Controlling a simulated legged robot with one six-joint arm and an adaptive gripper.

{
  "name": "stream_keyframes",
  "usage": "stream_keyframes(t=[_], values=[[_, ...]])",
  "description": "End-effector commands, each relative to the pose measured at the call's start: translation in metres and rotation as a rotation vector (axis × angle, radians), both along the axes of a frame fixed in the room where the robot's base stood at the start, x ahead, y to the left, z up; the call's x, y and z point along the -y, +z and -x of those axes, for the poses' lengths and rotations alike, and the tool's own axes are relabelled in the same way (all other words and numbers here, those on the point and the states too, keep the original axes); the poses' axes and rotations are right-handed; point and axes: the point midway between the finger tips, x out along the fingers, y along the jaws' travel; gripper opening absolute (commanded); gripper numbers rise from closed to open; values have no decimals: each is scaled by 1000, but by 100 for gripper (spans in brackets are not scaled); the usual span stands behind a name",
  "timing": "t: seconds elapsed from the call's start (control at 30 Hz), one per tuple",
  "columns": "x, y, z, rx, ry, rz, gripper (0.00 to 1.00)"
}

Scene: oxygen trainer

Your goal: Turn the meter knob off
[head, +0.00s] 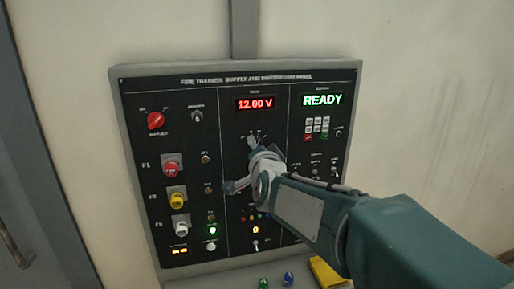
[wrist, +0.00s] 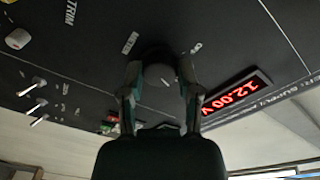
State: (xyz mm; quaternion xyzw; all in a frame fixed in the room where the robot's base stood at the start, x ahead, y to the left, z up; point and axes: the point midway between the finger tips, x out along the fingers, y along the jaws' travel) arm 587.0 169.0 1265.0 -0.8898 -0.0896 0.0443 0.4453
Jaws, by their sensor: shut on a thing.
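The meter knob (wrist: 159,58) is a dark round knob on the black panel (wrist: 80,55), below the red 12.00 V display. In the wrist view it sits between the two fingers of my gripper (wrist: 160,75), which are shut on its sides. In the head view my gripper (head: 253,145) is at the panel under the display, and it and my arm hide most of the knob. Small printed marks show around the knob. I cannot tell which mark it points to.
The panel also holds a red rotary knob (head: 155,121), red (head: 171,169), yellow (head: 177,200) and white (head: 179,228) buttons, a keypad (head: 317,127) and several toggle switches. The displays read 12.00 V (head: 255,103) and READY (head: 322,99). Green and blue items (head: 288,278) lie below.

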Motion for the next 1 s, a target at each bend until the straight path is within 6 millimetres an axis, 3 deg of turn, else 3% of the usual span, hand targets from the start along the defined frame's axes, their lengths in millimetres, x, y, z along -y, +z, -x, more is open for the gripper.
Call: stream_keyframes(t=[0.37, 1.0], values=[[0, -2, 0, 47, 0, 173, 0], [0, -3, 0, 212, 2, 751, 0]])
